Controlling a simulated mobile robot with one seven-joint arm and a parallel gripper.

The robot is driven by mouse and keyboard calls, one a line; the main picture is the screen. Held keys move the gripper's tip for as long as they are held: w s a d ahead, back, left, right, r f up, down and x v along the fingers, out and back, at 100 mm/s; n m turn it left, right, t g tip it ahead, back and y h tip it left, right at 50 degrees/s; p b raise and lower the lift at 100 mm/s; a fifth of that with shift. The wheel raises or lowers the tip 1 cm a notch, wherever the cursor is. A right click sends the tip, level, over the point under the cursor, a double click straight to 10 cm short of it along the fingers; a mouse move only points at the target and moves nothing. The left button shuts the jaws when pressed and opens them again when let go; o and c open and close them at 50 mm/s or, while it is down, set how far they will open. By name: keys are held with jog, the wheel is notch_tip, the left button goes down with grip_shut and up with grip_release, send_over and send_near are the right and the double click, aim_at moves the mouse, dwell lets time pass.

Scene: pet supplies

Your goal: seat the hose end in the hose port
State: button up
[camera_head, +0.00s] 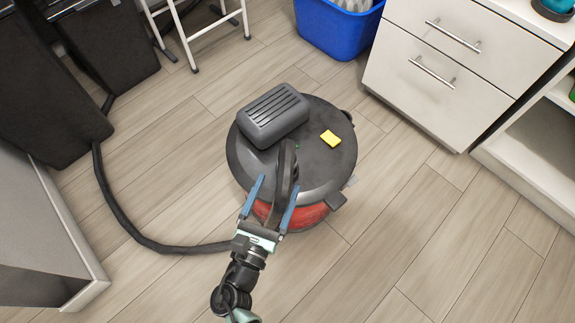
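A round canister vacuum with a dark grey lid (322,160) and a red body (312,214) stands on the floor in the middle of the head view. A black ribbed hose (130,228) curves along the floor from the left and runs behind my gripper. My gripper (280,180) has its two blue fingers spread apart at the vacuum's near side. A dark upright piece (287,165) shows between and beyond the fingertips; I cannot tell whether it is the hose end or part of the lid. The hose port is not clearly visible.
A blue bin (338,28) and white drawers (430,65) stand behind. A dark cabinet (45,105) is at left. The floor at lower right is clear.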

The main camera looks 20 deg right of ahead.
aim_at(283, 173)
jog(key=b+x, duration=0.1)
jog(key=x, duration=0.3)
jog(key=b+x, duration=0.3)
jog(key=x, duration=0.1)
jog(key=shift+w+d, duration=0.25)
jog(key=shift+d, duration=0.1)
jog(key=shift+w+d+r, duration=0.2)
jog(key=shift+w+d, duration=0.2)
grip_shut()
